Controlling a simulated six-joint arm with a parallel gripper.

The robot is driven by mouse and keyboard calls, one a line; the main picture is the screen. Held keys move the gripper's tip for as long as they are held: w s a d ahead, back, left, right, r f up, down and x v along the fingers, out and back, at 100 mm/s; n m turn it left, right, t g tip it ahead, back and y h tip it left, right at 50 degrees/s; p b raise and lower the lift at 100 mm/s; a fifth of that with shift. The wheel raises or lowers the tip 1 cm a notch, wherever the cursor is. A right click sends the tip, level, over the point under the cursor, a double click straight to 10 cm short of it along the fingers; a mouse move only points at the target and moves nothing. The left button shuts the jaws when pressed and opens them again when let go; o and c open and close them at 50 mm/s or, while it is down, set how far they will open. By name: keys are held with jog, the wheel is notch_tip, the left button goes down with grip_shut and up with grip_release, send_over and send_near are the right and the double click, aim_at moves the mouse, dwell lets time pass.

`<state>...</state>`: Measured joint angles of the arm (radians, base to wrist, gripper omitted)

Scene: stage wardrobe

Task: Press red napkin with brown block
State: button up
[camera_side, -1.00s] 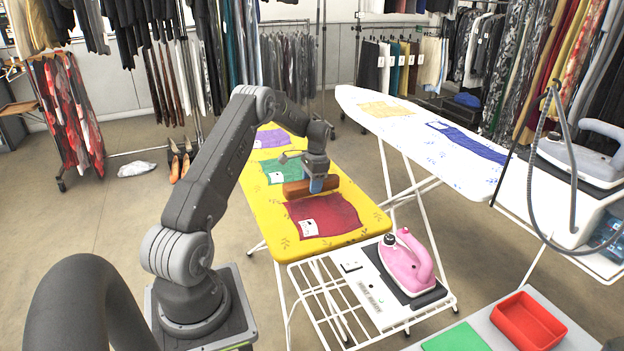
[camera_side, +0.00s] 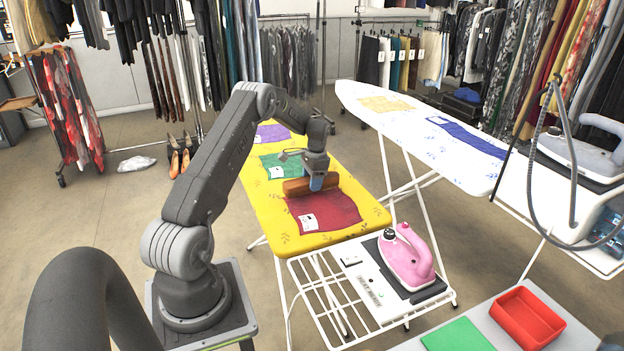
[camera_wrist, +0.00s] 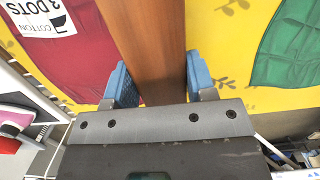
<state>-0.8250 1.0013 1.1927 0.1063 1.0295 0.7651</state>
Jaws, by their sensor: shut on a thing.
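The red napkin (camera_side: 328,214) lies flat on the yellow ironing board, with a white label at its near-left corner. It also shows in the wrist view (camera_wrist: 75,60), with a "COTTON 3 DOTS" label. My gripper (camera_side: 316,183) is above the napkin's far edge, its blue fingertips shut on the brown block (camera_side: 296,187). In the wrist view the long brown block (camera_wrist: 147,38) runs between the two fingertips (camera_wrist: 158,85) of my gripper. The block is at the napkin's far edge. I cannot tell whether it touches the napkin.
A green napkin (camera_side: 282,166) and a purple napkin (camera_side: 271,134) lie farther along the yellow board (camera_side: 262,212). A pink iron (camera_side: 406,258) stands on the white rack at the near end. A white ironing board (camera_side: 400,125) stands to the right.

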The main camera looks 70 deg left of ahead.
jog(key=shift+f, duration=1.25)
jog(key=shift+s+d+f, duration=0.1)
jog(key=shift+f, duration=0.1)
dwell(2.5)
jog(key=shift+r, duration=0.1)
jog(key=shift+r, duration=2.1)
jog(key=d+r, duration=0.5)
jog(key=r, duration=0.1)
jog(key=shift+d+f, duration=0.15)
jog(key=shift+f, duration=3.1)
jog(key=shift+f, duration=1.3)
